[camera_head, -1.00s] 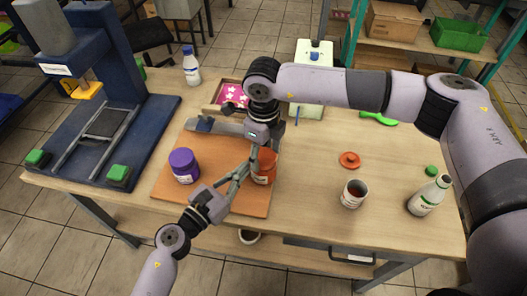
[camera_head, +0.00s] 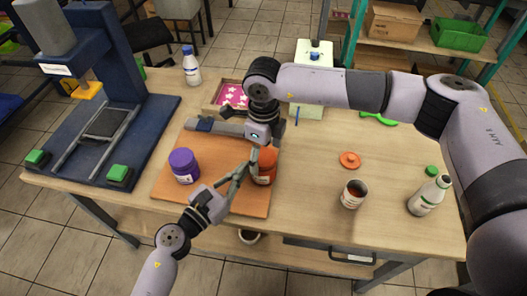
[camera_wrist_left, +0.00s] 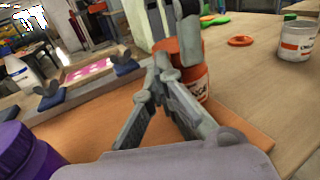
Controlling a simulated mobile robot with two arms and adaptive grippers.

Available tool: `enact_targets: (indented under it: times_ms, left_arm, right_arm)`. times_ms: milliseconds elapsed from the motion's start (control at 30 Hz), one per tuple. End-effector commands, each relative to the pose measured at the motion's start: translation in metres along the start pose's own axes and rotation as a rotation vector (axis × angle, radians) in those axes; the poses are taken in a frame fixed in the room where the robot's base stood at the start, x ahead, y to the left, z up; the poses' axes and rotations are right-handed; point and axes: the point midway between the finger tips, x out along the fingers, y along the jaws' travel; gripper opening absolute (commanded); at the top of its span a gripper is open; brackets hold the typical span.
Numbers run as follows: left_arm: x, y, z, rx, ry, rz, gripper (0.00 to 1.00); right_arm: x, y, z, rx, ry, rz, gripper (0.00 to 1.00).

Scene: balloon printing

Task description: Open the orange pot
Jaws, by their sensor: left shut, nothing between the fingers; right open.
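The orange pot (camera_head: 266,174) stands upright on the right part of the orange-brown board, with an orange top and a white label; it also shows in the left wrist view (camera_wrist_left: 194,82). My left gripper (camera_head: 251,160) is shut and empty, its tips close beside the pot's left side; whether they touch it I cannot tell. In the left wrist view, its fingers (camera_wrist_left: 163,68) meet in front of the pot. My right gripper (camera_head: 268,143) is open just above the pot's top, coming down from behind. It partly hides the top.
A purple pot (camera_head: 184,166) stands on the board (camera_head: 225,192) at left. An orange lid (camera_head: 349,160), an open cup (camera_head: 353,195) and a white bottle (camera_head: 428,196) are at right. A blue press (camera_head: 95,130) fills the left side. The table's right front is partly clear.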

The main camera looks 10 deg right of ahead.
Motion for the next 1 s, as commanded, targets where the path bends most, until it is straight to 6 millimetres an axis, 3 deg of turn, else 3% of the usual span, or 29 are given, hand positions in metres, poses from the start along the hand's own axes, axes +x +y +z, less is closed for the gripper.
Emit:
enact_targets:
  times_ms: [167, 500, 733, 1000]
  left_arm:
    - [0.0, 0.0, 0.0, 0.0, 0.0, 0.0, 0.0]
    - [0.0, 0.0, 0.0, 0.0, 0.0, 0.0, 0.0]
    - [0.0, 0.0, 0.0, 0.0, 0.0, 0.0, 0.0]
    - [0.0, 0.0, 0.0, 0.0, 0.0, 0.0, 0.18]
  right_arm:
    - [-0.005, 0.0, 0.0, 0.0, -0.001, -0.001, 0.74]
    - [-0.044, 0.0, 0.0, 0.0, -0.001, -0.001, 0.74]
    - [-0.045, 0.0, 0.0, 0.0, 0.0, 0.0, 0.74]
    - [-0.045, 0.0, 0.0, 0.0, 0.0, 0.0, 0.74]
